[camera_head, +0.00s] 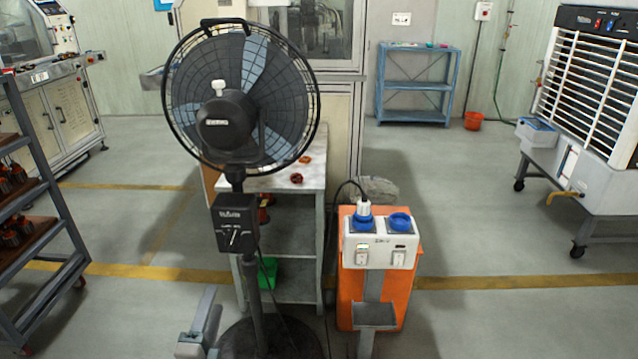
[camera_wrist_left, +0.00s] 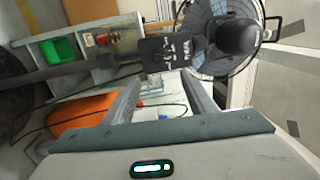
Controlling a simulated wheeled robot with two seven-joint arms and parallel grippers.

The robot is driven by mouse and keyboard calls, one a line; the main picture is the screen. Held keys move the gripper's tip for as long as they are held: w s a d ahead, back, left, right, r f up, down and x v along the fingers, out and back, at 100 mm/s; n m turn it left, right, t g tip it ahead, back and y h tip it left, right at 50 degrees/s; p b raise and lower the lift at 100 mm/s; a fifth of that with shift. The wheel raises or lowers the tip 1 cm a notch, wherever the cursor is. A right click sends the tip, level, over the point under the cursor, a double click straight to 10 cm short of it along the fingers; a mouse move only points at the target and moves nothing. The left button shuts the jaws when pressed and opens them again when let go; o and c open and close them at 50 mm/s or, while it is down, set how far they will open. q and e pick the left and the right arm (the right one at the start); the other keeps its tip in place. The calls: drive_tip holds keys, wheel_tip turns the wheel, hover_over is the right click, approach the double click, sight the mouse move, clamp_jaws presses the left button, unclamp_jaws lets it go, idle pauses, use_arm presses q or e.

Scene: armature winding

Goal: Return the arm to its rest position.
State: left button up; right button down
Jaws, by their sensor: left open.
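My left gripper (camera_head: 203,325) shows at the bottom of the head view, left of the black fan's round base. In the left wrist view its two grey fingers (camera_wrist_left: 165,76) are spread apart with nothing held between them. The white socket panel and a cable show beyond the gap.
A black pedestal fan (camera_head: 225,125) stands close in front; it also shows in the wrist view (camera_wrist_left: 235,35). Right of it is an orange stand (camera_head: 345,290) with a socket panel (camera_head: 380,243). A workbench (camera_head: 280,178) is behind, a shelf rack (camera_head: 40,190) left.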

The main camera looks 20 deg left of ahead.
use_arm(q)
drive_tip(key=s+d+f+n+g+h+p, duration=0.1)
drive_tip(key=s+d+f+n+g, duration=0.15)
drive_tip(key=f, duration=0.65)
drive_tip(key=s+d+f+n+g+h+p, duration=0.1)
drive_tip(key=s+d+f+n+g, duration=0.15)
drive_tip(key=f, duration=0.75)
drive_tip(key=s+d+f+n+g+h+p, duration=0.15)
drive_tip(key=d+f, duration=0.25)
drive_tip(key=f, duration=0.5)
drive_tip(key=s+d+f+n+g+h, duration=0.1)
drive_tip(key=s+d+f+n+g, duration=0.2)
drive_tip(key=s+d+f, duration=0.2)
drive_tip(key=s+d+f+n+g+h, duration=0.1)
drive_tip(key=s+d+f+n+g, duration=0.2)
drive_tip(key=s+f, duration=0.9)
drive_tip(key=shift+s+d+f+n+p, duration=0.35)
drive_tip(key=shift+s+d+p, duration=0.1)
drive_tip(key=shift+d, duration=0.5)
use_arm(e)
drive_tip(key=w+a+t, duration=0.1)
drive_tip(key=w+a+r+t, duration=0.1)
drive_tip(key=w+a, duration=0.1)
drive_tip(key=shift+a+t+y, duration=0.2)
drive_tip(key=shift+t+y, duration=0.2)
use_arm(q)
drive_tip(key=shift+w+r+g, duration=0.1)
drive_tip(key=shift+g, duration=0.15)
